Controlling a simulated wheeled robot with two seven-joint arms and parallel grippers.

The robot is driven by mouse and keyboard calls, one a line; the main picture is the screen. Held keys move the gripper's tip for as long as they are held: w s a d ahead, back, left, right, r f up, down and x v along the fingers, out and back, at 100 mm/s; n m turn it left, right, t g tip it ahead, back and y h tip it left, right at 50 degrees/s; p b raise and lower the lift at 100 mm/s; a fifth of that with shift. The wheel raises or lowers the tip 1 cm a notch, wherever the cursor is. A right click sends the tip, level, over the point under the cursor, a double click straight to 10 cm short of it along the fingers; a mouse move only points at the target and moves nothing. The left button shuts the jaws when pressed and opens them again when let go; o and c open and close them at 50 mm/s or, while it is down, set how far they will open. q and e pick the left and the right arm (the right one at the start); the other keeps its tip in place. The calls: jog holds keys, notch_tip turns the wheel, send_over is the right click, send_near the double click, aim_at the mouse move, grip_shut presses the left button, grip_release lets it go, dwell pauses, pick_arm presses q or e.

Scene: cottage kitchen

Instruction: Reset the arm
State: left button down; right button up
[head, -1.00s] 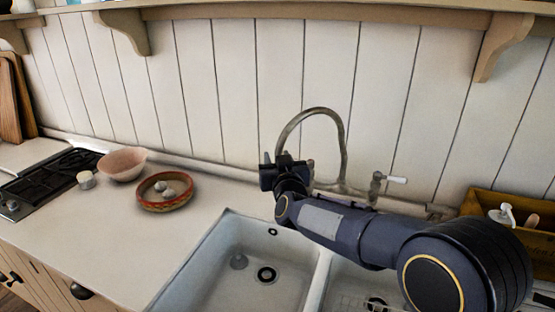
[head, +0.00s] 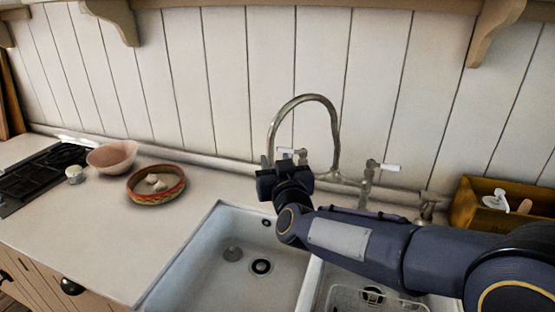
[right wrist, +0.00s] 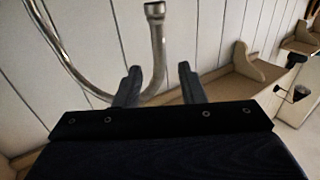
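My right arm comes in from the lower right in the head view and reaches over the double sink (head: 225,225). My right gripper (head: 281,160) is raised in front of the curved metal faucet (head: 305,99), overlapping the end of its spout in the picture. In the right wrist view my right gripper (right wrist: 160,76) has its two fingers apart, with nothing held between them. The faucet (right wrist: 157,45) shows beyond the fingers there; whether they touch it I cannot tell. My left gripper is not in view.
A pink bowl (head: 112,157), a small white jar (head: 75,175) and a patterned bowl with pale items (head: 157,196) stand on the counter left of the sink. A stove (head: 38,174) is at far left. A wooden caddy (head: 475,202) stands right. A shelf runs above.

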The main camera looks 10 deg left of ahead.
jog(key=s+d+f+m+g, duration=0.15)
jog(key=s+d, duration=0.25)
jog(key=d, duration=0.5)
jog(key=s+d+f+m+g, duration=0.1)
jog(key=s+d+g, duration=0.25)
jog(key=d, duration=0.45)
jog(key=s+d+f+m+g, duration=0.1)
jog(key=s+d+f, duration=0.3)
jog(key=s, duration=0.5)
jog(key=s+d+f+m+g+h, duration=0.1)
jog(key=s+d+f+g, duration=0.2)
jog(key=s, duration=0.6)
jog(key=s+d+f+m+g+h, duration=0.1)
jog(key=s+d+f+g, duration=0.1)
jog(key=s+d+f, duration=0.3)
jog(key=s+f, duration=0.1)
jog(key=s, duration=0.3)
